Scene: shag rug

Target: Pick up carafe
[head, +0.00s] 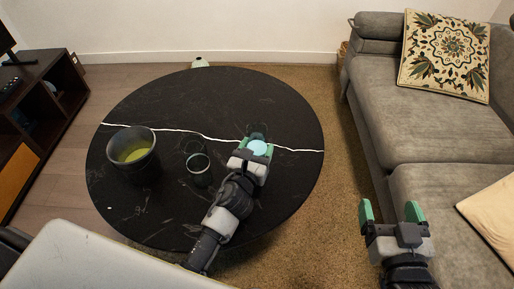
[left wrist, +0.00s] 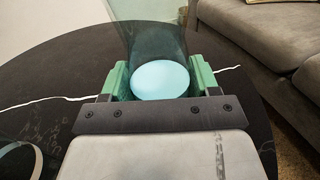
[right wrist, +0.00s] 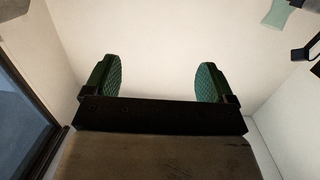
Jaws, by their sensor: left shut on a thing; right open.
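The carafe is a see-through dark glass vessel with a pale blue disc in it, seen in the left wrist view (left wrist: 145,40) and, smaller, in the head view (head: 258,129). My left gripper (head: 257,147) is over the right part of the black round table, its green fingers shut on the carafe from both sides. In the left wrist view the carafe's glass flares upward between the fingers (left wrist: 160,80). I cannot tell whether it touches the table. My right gripper (head: 391,212) is open and empty beside the sofa; its parted fingers (right wrist: 155,80) face a pale wall.
The black table (head: 250,95) has a white vein. A dark pot (head: 143,168) with a yellow-green inside and a dark glass (head: 199,176) stand left of my left gripper. A grey sofa (head: 425,140) is at the right, a dark cabinet (head: 45,100) at the left.

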